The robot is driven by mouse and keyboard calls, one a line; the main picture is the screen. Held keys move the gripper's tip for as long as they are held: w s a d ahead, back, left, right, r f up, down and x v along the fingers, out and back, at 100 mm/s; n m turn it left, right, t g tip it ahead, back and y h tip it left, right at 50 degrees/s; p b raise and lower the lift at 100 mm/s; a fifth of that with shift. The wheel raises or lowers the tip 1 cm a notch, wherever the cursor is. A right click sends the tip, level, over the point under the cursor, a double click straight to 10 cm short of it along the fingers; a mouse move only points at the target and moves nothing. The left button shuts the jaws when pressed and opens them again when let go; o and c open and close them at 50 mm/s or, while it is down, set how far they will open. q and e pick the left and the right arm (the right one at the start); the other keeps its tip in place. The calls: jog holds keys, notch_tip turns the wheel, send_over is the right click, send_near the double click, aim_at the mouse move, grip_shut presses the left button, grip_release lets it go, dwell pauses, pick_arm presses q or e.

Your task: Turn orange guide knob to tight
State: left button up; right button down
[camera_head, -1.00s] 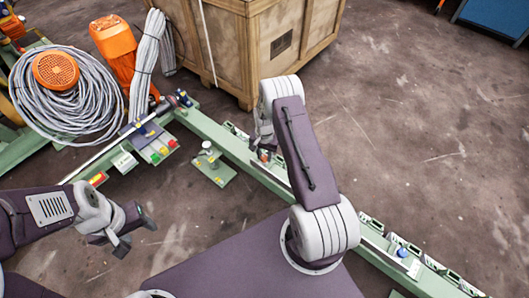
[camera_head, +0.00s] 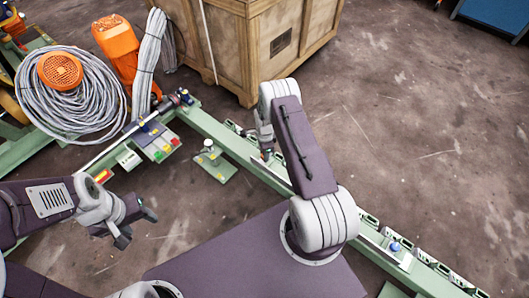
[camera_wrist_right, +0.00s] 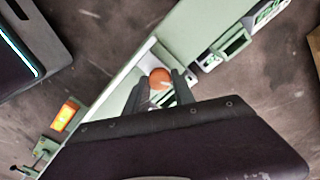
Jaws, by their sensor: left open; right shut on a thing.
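The orange guide knob (camera_wrist_right: 160,78) shows in the right wrist view, on a pale plate on the green rail (camera_wrist_right: 190,40). My right gripper (camera_wrist_right: 161,85) is shut on the knob, with one dark finger on each side of it. In the head view my right gripper (camera_head: 265,145) is at the rail, largely behind my own arm, and the knob is hardly visible there. My left gripper (camera_head: 137,222) is open and empty above the floor at the left, well away from the knob.
A wooden crate (camera_head: 225,45) stands behind the rail. A coiled grey cable (camera_head: 100,105) and an orange motor (camera_head: 116,42) are at the back left. A panel with coloured buttons (camera_head: 158,146) and a small green plate (camera_head: 217,166) lie near the rail. A blue knob (camera_head: 395,247) sits farther right.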

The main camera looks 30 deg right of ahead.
jog(key=m, duration=0.4)
jog(key=shift+m+p, duration=0.35)
jog(key=shift+m, duration=0.05)
dwell(0.4)
jog(key=c, duration=1.1)
grip_release()
jog(key=shift+o, duration=0.2)
notch_tip(320, 180, up, 9)
jog(key=p, duration=0.5)
